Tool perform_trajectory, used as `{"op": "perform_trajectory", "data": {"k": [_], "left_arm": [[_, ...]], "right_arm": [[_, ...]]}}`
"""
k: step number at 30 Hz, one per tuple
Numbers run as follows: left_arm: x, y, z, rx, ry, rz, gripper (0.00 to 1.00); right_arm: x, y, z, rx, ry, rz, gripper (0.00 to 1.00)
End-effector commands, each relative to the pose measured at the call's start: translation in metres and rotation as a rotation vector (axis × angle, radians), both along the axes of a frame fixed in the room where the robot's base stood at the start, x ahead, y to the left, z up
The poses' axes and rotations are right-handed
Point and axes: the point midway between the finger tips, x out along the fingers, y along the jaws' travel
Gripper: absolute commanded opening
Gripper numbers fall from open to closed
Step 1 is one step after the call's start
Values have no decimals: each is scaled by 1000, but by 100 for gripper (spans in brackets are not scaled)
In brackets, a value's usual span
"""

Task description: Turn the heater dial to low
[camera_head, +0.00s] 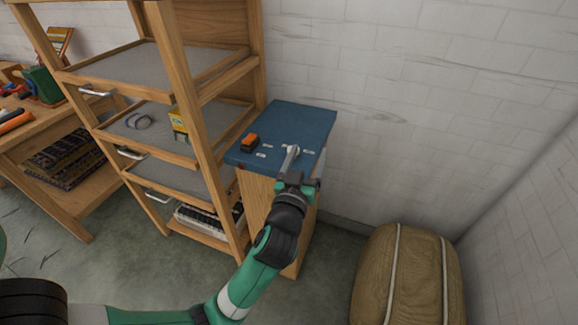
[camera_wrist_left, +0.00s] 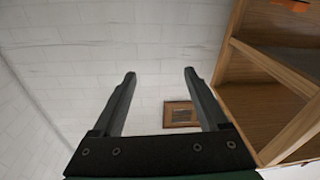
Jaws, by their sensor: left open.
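A cabinet with a blue top (camera_head: 300,122) stands against the wall, with several small white labels on the top. A pale grey, lever-like piece (camera_head: 291,153) shows among the labels; I cannot tell whether it is the heater dial or what it is set to. My left gripper (camera_head: 303,170) is at the front edge of the blue top, close to this piece and partly covering that area. In the left wrist view its two fingers (camera_wrist_left: 160,74) are apart with nothing between them. My right gripper is not in view.
An orange and black object (camera_head: 250,142) lies on the blue top's left side. A wooden shelf unit (camera_head: 175,75) stands directly left, holding a yellow box (camera_head: 180,122). A tan pouf (camera_head: 408,275) sits on the floor at right. A framed picture (camera_wrist_left: 180,114) shows in the wrist view.

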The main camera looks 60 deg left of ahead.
Motion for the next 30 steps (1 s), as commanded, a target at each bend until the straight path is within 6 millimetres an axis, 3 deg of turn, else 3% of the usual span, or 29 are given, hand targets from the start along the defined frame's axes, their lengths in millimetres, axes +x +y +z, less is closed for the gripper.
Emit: {"op": "perform_trajectory", "data": {"k": [1, 3, 6, 14, 24, 30], "left_arm": [[-13, 13, -51, 1, 57, 51, 77], [-27, 25, -82, 6, 108, 105, 77], [-38, 33, -98, 11, 140, 141, 77], [-32, 42, -97, 11, 142, 145, 77], [8, 101, -98, 11, 140, 145, 77], [25, 124, -97, 12, 141, 143, 77]], "right_arm": [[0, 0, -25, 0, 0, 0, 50], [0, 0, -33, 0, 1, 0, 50], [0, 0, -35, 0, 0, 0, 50], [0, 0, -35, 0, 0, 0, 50], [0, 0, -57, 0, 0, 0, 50], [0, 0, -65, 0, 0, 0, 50]]}}
